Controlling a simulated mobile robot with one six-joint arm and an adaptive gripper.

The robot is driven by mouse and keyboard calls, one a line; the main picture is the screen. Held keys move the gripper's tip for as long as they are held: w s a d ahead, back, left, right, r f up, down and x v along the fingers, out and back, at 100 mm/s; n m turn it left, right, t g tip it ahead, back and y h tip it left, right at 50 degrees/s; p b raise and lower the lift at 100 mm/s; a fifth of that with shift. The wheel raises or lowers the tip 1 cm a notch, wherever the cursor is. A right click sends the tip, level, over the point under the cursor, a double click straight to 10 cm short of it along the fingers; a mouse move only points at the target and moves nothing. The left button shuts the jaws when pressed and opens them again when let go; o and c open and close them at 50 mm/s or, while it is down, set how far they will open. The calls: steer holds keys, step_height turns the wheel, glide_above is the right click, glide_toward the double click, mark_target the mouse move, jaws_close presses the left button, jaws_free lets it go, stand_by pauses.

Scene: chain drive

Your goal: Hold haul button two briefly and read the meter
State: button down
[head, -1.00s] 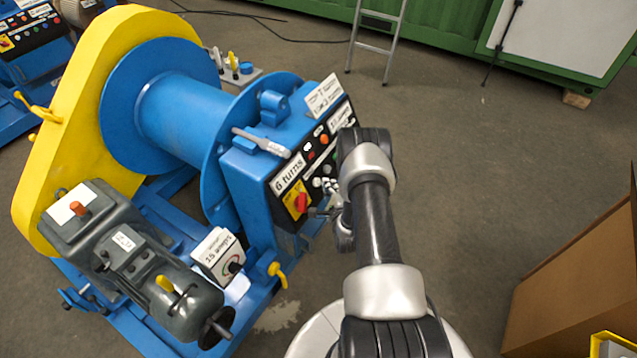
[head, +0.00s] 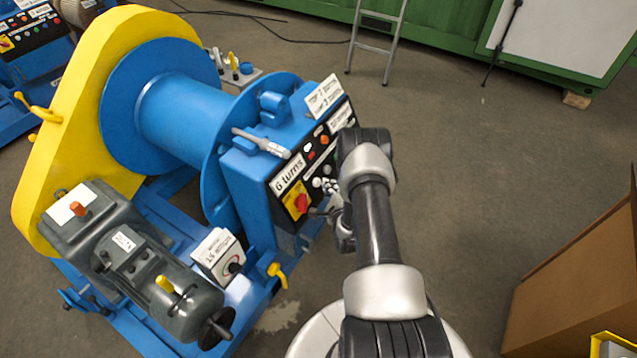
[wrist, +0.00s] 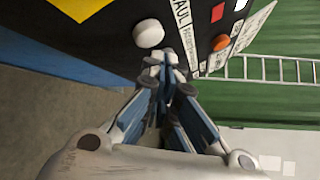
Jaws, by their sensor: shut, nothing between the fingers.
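The blue winch has a dark control panel (head: 290,187) with several buttons and a red-and-yellow switch (head: 301,202). In the wrist view a white round button (wrist: 148,33) sits just left of my fingertips. A label reading "HAUL" (wrist: 182,14) runs up from beside the fingertips, partly covered. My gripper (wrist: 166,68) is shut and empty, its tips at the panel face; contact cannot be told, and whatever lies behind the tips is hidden. In the head view my arm hides most of the gripper. I cannot make out a meter reading.
An orange button (wrist: 221,42) and a red one (wrist: 217,12) are right of the fingertips. A small box with a dial (head: 233,267) and a grey motor (head: 187,307) stand left of my arm. A cardboard box (head: 575,285) is at right. Floor beyond is open.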

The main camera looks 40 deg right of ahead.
steer(key=shift+w, duration=0.1)
steer(key=shift+w+a+f+b, duration=0.15)
steer(key=shift+w+f+b, duration=0.05)
steer(key=shift+w+b, duration=0.15)
steer(key=shift+w+a+f+b, duration=0.2)
steer(key=shift+w+f+b, duration=0.05)
steer(key=shift+w+b, duration=0.15)
stand_by(0.7)
steer(key=shift+s, duration=0.1)
stand_by(3.3)
steer(key=shift+s+d+r+p, duration=0.35)
steer(key=shift+s+r+p, duration=0.1)
steer(key=shift+s, duration=0.3)
steer(key=s, duration=0.1)
steer(key=s+d+r+p, duration=0.1)
steer(key=s+r+p, duration=0.1)
steer(key=s, duration=0.1)
steer(key=shift+d+r, duration=0.1)
steer(key=shift+d, duration=0.25)
stand_by(0.3)
